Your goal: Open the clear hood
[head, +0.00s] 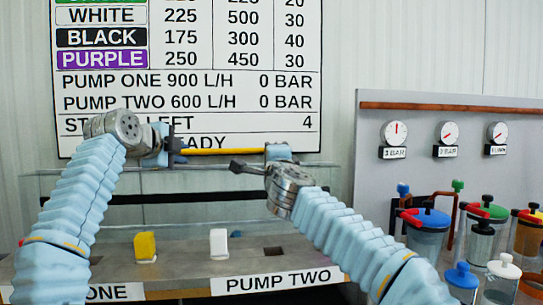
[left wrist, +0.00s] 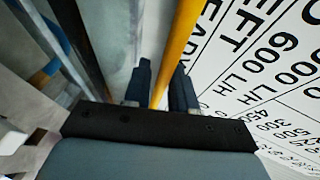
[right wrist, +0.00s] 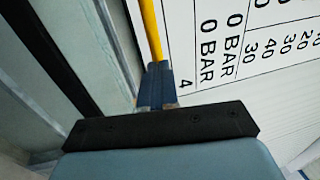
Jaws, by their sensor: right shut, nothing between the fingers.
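The clear hood (head: 185,183) is a see-through panel across the lower middle of the head view, with a dark horizontal strip behind or on it. A yellow bar (head: 215,151) runs level between my two grippers, near its top edge. My left gripper (head: 178,150) is at the bar's left end. In the left wrist view its fingers stand apart with the yellow bar (left wrist: 176,60) showing between them; contact cannot be told. My right gripper (head: 237,166) is at the right end. Its fingers are together and empty, with the bar (right wrist: 151,30) just beyond their tips.
A large sign (head: 190,80) stands close behind both grippers. Below are a yellow block (head: 145,246) and a white block (head: 218,243) on a grey deck. At right, a panel with gauges (head: 396,133) stands above several lidded jars (head: 428,235).

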